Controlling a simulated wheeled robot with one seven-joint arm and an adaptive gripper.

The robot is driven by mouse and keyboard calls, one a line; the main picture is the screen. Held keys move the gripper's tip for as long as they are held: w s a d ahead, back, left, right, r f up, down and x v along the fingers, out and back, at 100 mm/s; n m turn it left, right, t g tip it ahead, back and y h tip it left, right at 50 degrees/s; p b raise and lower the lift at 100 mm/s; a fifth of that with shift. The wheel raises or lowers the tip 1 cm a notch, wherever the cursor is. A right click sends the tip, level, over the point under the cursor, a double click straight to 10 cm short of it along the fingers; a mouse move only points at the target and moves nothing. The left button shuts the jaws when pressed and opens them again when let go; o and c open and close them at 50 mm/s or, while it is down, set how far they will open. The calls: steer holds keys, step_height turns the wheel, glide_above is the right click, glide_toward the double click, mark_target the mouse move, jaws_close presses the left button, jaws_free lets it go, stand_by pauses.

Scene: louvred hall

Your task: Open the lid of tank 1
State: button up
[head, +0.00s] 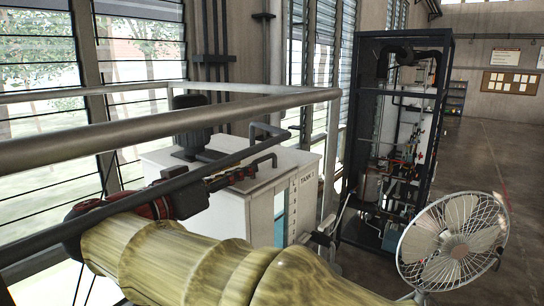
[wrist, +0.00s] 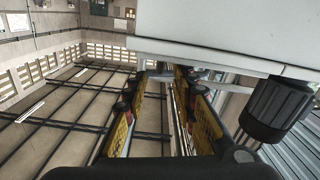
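Tank 1 (head: 262,205) is a white box with a "TANK 1" label and a level scale, beyond the railing in the head view. Its pale top (head: 160,155) looks flat and closed. A bent black handle or pipe (head: 266,160) stands near its front right edge. My gripper (head: 248,174) is just left of that handle, above the tank top. In the wrist view my gripper (wrist: 163,84) has its yellow-padded fingers apart. A white tank surface (wrist: 235,30) fills the upper right. I cannot tell whether anything lies between the fingertips.
A grey railing (head: 190,118) crosses in front of the tank, close to my arm. A black motor (head: 193,130) stands on the tank top; a black cylinder (wrist: 276,108) shows in the wrist view. A black equipment rack (head: 347,130) and a fan (head: 452,243) stand to the right.

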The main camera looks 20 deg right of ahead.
mark_target(263, 159)
steer(key=shift+p+x, duration=1.1)
steer(key=shift+x, duration=2.95)
steer(key=shift+c, duration=1)
jaws_close()
